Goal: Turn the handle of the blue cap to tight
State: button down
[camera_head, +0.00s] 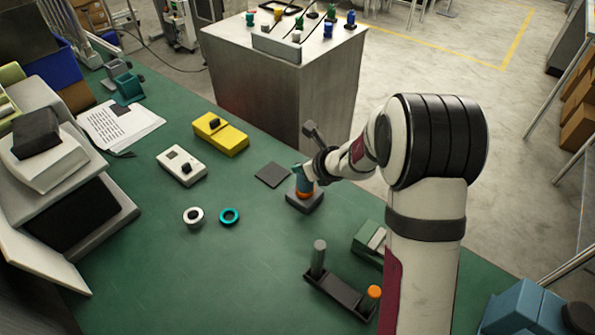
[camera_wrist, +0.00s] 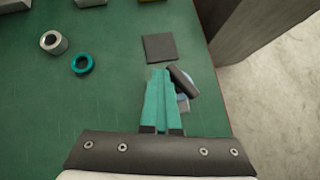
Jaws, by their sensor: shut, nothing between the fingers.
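The blue cap (camera_head: 305,186) sits above an orange ring on a dark square base (camera_head: 306,203) near the table's right edge. In the wrist view only a small part of the cap (camera_wrist: 182,101) shows. A dark bar, which looks like its handle (camera_wrist: 184,81), lies slanted just right of my fingertips. My gripper (camera_wrist: 160,73) has teal fingers shut together with nothing between them. In the head view my gripper (camera_head: 299,171) is right at the top of the cap. I cannot tell whether the fingers touch the handle. The cap's underside is hidden.
A dark flat pad (camera_head: 272,175) lies beside the base. A grey ring (camera_head: 187,212) and a teal ring (camera_head: 229,208) lie to the left. A yellow box (camera_head: 220,127) and a white box (camera_head: 182,157) stand behind them. A dark rack (camera_head: 340,291) stands in front.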

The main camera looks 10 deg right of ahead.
jog(key=s+a+r+n+g+y, duration=0.1)
jog(key=s+a+r+n, duration=0.35)
jog(key=s, duration=0.45)
jog(key=s+a+r+n+g+y, duration=0.1)
jog(key=s+a+r+n, duration=0.25)
jog(key=s+r, duration=0.4)
jog(key=s+d+f+n+g+h, duration=0.1)
jog(key=s+d+n+g+h, duration=0.1)
jog(key=s+n, duration=0.6)
jog(key=s+d+f+n+g+h, duration=0.1)
jog(key=s+d+n+g, duration=0.3)
jog(key=s, duration=0.9)
jog(key=d+n+h, duration=0.1)
jog(key=d+n, duration=0.1)
jog(key=n, duration=0.2)
jog(key=shift+s+f+h, duration=0.2)
jog(key=shift+s+h, duration=0.1)
jog(key=shift+h, duration=0.1)
jog(key=shift+d, duration=0.1)
